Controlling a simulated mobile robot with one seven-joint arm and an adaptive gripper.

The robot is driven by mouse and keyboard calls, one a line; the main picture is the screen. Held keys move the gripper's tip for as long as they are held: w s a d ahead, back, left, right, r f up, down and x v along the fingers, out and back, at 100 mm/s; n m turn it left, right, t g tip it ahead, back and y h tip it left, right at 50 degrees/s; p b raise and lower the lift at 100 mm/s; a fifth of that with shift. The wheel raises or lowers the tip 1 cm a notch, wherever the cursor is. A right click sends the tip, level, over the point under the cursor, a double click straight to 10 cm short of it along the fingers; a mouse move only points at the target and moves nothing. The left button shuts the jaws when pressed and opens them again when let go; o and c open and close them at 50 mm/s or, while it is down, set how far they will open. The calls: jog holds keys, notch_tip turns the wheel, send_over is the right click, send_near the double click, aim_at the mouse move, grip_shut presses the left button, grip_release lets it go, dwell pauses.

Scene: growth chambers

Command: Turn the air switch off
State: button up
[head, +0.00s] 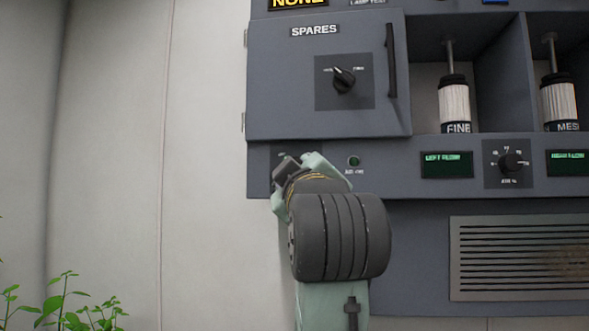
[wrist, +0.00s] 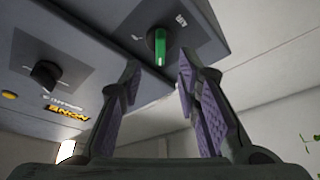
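The air switch is a green handle (wrist: 160,46) on a dark square plate in the wrist view. The handle stands upright in that picture, with small markings on the plate to either side that I cannot read surely. My gripper (wrist: 158,68) is open, its two purple-padded fingers apart, with the handle between and just beyond their tips. I see no clear contact. In the head view my gripper (head: 286,164) is at the panel's lower left corner and hides the switch. A small dark green lamp (head: 354,161) labelled AIR ON is to its right.
Above is the SPARES door (head: 290,110) with a black knob (head: 343,80) and a vertical handle (head: 391,60). To the right are a display (head: 446,164), a dial (head: 510,161) and a vent grille (head: 520,258). Green plants (head: 70,305) stand at lower left. The wall left of the panel is bare.

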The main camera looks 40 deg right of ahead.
jog(key=v, duration=0.6)
jog(key=shift+s, duration=0.15)
jog(key=shift+a+f, duration=0.1)
jog(key=shift+f, duration=0.05)
